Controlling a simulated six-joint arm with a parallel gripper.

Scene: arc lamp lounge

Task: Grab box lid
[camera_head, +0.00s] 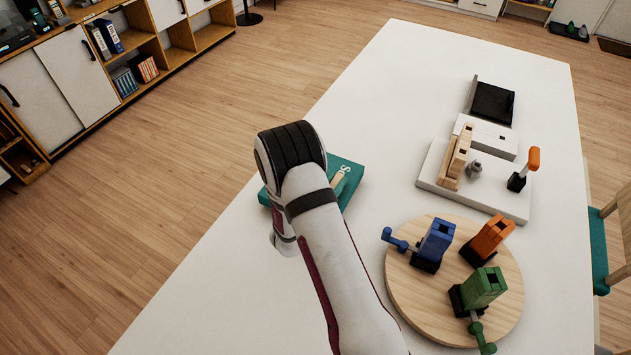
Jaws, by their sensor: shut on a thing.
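A teal flat piece (351,196) with a white letter "S" and a light wooden bar on it shows beside and behind my arm; it may be the box lid. My arm covers its middle and left part, so I cannot tell whether it lies on the table or on a box. My gripper's fingers are hidden behind my arm, and their contact with the teal piece cannot be seen.
A round wooden board (418,308) holds blue (436,241), orange (487,240) and green (483,289) clamp-like devices. A white base (500,200) with wooden blocks and an orange-handled lever stands behind it. A black tray (492,104) lies farther back. The white table (400,80) is clear at back left.

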